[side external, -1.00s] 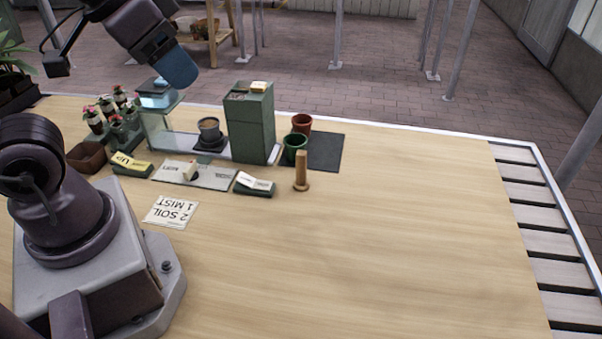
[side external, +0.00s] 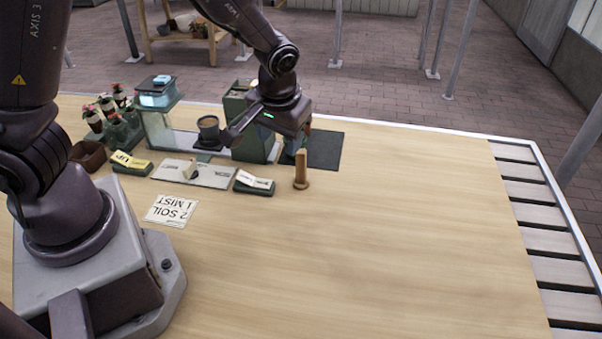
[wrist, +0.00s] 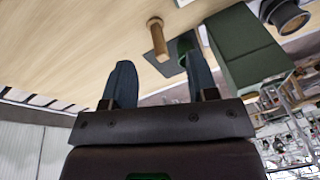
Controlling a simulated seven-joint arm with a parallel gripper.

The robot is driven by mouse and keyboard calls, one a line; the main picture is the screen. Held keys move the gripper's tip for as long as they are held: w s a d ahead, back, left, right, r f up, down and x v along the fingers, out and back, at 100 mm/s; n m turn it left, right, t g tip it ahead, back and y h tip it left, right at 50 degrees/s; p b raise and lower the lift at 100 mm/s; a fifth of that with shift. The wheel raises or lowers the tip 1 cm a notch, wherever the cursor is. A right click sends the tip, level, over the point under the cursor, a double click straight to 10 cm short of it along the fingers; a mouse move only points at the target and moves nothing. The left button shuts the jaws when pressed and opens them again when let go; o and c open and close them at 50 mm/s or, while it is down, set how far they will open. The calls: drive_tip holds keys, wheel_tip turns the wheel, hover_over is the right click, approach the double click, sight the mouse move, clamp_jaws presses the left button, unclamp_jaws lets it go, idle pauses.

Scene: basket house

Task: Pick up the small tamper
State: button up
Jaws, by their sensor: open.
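The small tamper, a wooden post with a wider round foot, stands upright on the table in the side view (side external: 301,168). It also shows in the wrist view (wrist: 157,38), ahead of my fingertips and between their lines. My gripper (side external: 301,145) is just above and behind the tamper in the side view, apart from it. In the wrist view my gripper (wrist: 160,75) has its two fingers wide apart with nothing between them. The fingertips are largely hidden in the side view.
A green pot (wrist: 184,46) is near the tamper. A label holder (side external: 254,184) and a note card (side external: 171,210) lie left. The table's right side is clear.

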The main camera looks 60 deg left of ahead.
sight(301, 151)
drive_tip(key=w+a+f+n, duration=0.1)
drive_tip(key=w+f, duration=0.1)
drive_tip(key=w+a+f+n+t, duration=0.1)
drive_tip(key=w+f, duration=0.1)
drive_tip(key=w+a+f+n, duration=0.1)
drive_tip(key=w+a+f, duration=0.1)
drive_tip(key=shift+w+f+n+t+y, duration=0.2)
drive_tip(key=shift+w+n+t+y, duration=0.1)
drive_tip(key=shift+t+y, duration=0.1)
drive_tip(key=shift+d+x, duration=0.1)
drive_tip(key=shift+x, duration=1.35)
drive_tip(key=shift+d+x, duration=0.15)
drive_tip(key=shift+x, duration=1.3)
drive_tip(key=shift+s, duration=0.1)
clamp_jaws()
